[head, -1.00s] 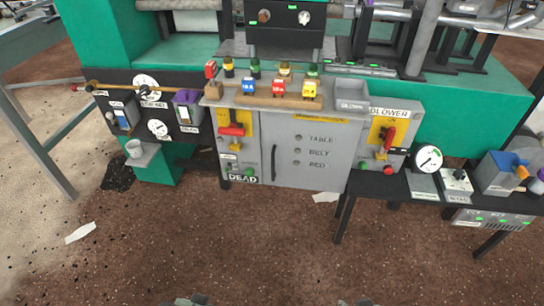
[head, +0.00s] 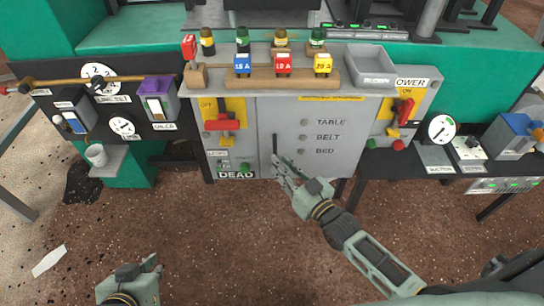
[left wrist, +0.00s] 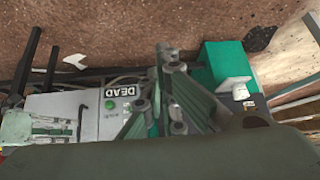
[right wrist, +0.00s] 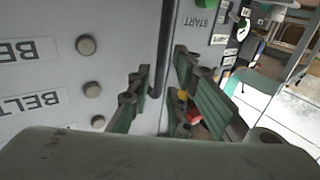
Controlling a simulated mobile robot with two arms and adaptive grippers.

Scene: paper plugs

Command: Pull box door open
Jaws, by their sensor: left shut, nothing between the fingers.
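My right gripper (head: 281,168) is at the handle's lower part. In the right wrist view, my right gripper (right wrist: 157,92) is open, with a finger on each side of the handle (right wrist: 165,50); I cannot tell whether they touch it. My left gripper (head: 152,268) is shut and empty, low at the left, away from the cabinet.
A red switch lever (head: 221,124) and a DEAD label (head: 236,175) are left of the door. A red blower lever (head: 404,111) is right of it. Coloured fuses on a wooden block (head: 283,82) and a grey tray (head: 370,66) stand on top. The brown floor in front is clear.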

